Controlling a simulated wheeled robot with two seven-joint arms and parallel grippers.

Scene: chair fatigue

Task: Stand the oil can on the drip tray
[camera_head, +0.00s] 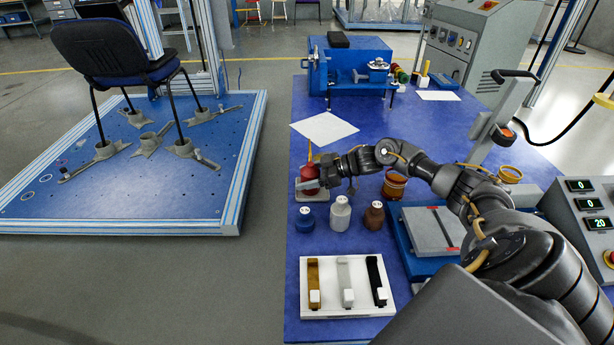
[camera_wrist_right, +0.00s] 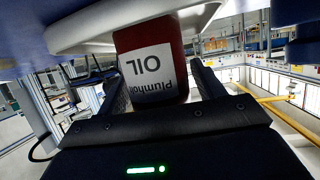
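The red oil can (camera_head: 309,174) stands upright on the pale drip tray (camera_head: 301,194), near the left edge of the blue table. In the right wrist view, which is upside down, the oil can (camera_wrist_right: 154,65) shows its white OIL label, with the pale tray (camera_wrist_right: 85,30) against its base. My right gripper (camera_head: 313,185) is at the can, reaching in from the right. In the wrist view the gripper (camera_wrist_right: 160,82) has its fingers apart on either side of the can, with a slim gap at the right finger. My left gripper is not in view.
A blue jar (camera_head: 305,217), a white bottle (camera_head: 340,213) and a brown bottle (camera_head: 374,216) stand close in front of the tray. An orange-brown cup (camera_head: 394,185) is under my right arm. A white sheet (camera_head: 324,128) lies behind; bare table lies around it.

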